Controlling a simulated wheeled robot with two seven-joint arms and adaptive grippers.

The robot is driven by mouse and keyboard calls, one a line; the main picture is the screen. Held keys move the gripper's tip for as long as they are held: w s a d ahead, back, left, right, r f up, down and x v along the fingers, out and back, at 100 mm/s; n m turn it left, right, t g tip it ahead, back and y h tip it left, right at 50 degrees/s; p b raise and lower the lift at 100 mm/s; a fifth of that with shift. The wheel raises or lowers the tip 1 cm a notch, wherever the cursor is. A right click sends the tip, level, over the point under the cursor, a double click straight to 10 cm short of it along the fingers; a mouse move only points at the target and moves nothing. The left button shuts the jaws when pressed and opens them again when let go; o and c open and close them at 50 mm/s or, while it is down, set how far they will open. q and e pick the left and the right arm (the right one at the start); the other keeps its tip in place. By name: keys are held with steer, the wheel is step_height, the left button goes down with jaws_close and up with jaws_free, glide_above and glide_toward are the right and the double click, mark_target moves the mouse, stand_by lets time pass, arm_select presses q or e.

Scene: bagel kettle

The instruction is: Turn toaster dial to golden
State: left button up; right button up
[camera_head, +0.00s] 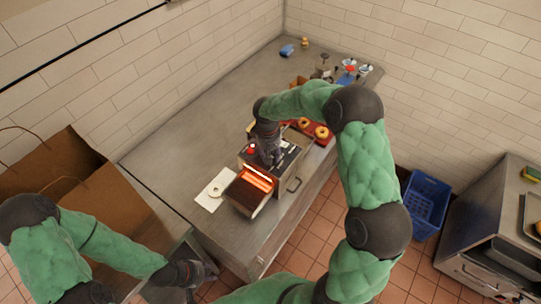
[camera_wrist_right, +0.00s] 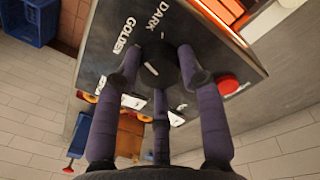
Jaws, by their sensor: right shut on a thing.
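The toaster (camera_head: 250,193) stands on the counter with its slots glowing orange. Its panel (camera_wrist_right: 105,50) fills the right wrist view, with the words DARK and GOLDEN beside a dark dial (camera_wrist_right: 157,58). The dial has a short white mark; I cannot tell exactly which word it points at. My right gripper (camera_head: 266,152) is at the panel, and its fingers (camera_wrist_right: 158,75) are closed around the dial, hiding part of it and other lettering. A red button (camera_wrist_right: 229,84) sits beside the fingers. My left gripper (camera_head: 192,274) is low at the left, away from the toaster; its fingers are unclear.
Brown bags (camera_head: 72,170) stand at the left, and a blue crate (camera_head: 426,203) is on the floor at right.

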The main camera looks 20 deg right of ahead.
steer(key=shift+n, duration=1.9)
steer(key=o, duration=1.1)
steer(key=shift+o, duration=0.2)
step_height(320, 180, up, 12)
steer(key=shift+s+a, duration=0.15)
steer(key=shift+a, duration=0.2)
steer(key=shift+f, duration=0.1)
